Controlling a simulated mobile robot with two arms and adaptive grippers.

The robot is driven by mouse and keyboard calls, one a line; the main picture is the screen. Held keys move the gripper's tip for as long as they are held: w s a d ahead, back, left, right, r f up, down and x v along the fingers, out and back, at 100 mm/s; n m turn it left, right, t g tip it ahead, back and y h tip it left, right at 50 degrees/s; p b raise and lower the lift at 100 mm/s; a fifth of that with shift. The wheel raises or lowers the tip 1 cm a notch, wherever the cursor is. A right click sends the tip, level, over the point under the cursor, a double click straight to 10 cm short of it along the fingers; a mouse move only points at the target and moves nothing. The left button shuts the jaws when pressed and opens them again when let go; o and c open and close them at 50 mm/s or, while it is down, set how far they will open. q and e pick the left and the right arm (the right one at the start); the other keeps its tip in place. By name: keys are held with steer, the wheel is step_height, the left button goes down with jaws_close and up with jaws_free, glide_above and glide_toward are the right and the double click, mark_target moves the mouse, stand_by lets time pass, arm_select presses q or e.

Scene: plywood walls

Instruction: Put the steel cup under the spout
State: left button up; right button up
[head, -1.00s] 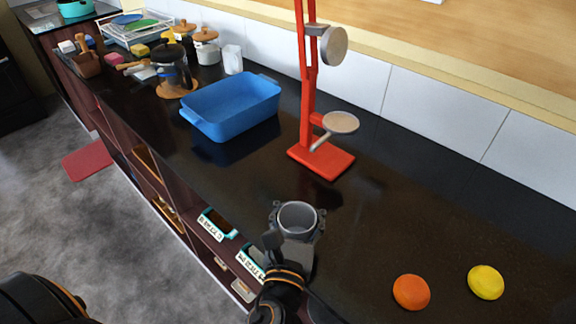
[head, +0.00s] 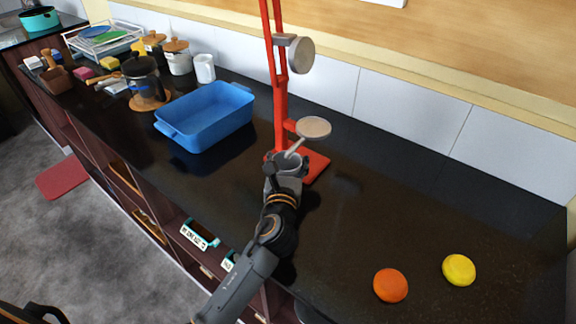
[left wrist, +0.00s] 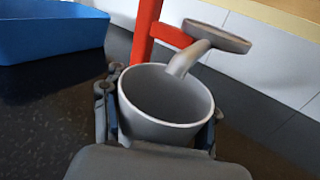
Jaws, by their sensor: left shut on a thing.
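My left gripper (head: 296,164) is shut around the steel cup (head: 287,160), a grey, open-topped cup held upright beside the red stand (head: 281,112). The stand carries a round pale plate (head: 314,127) with a short grey spout (head: 294,147) slanting down from it. In the left wrist view the cup (left wrist: 165,130) is gripped from both sides and looks empty. The spout (left wrist: 186,58) there ends at the cup's far rim, seeming to overlap the opening; the exact height gap cannot be told. My right gripper is not in view.
A blue basin (head: 206,117) stands left of the stand on the dark counter. A coffee pot (head: 145,80) and canisters are farther back left.

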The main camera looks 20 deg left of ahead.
mark_target(288, 168)
arm_select(q)
step_height(288, 168, down, 3)
steer(key=shift+d, duration=0.1)
steer(key=shift+f+b, duration=0.15)
steer(key=shift+b, duration=0.15)
steer(key=o, duration=1.5)
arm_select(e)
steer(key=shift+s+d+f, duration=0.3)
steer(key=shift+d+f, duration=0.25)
arm_select(q)
steer(key=shift+r, duration=0.25)
steer(key=shift+s+f, duration=0.1)
steer(key=shift+s, duration=0.3)
steer(key=b+v, duration=0.1)
steer(key=v, duration=1)
steer(key=shift+s, duration=0.15)
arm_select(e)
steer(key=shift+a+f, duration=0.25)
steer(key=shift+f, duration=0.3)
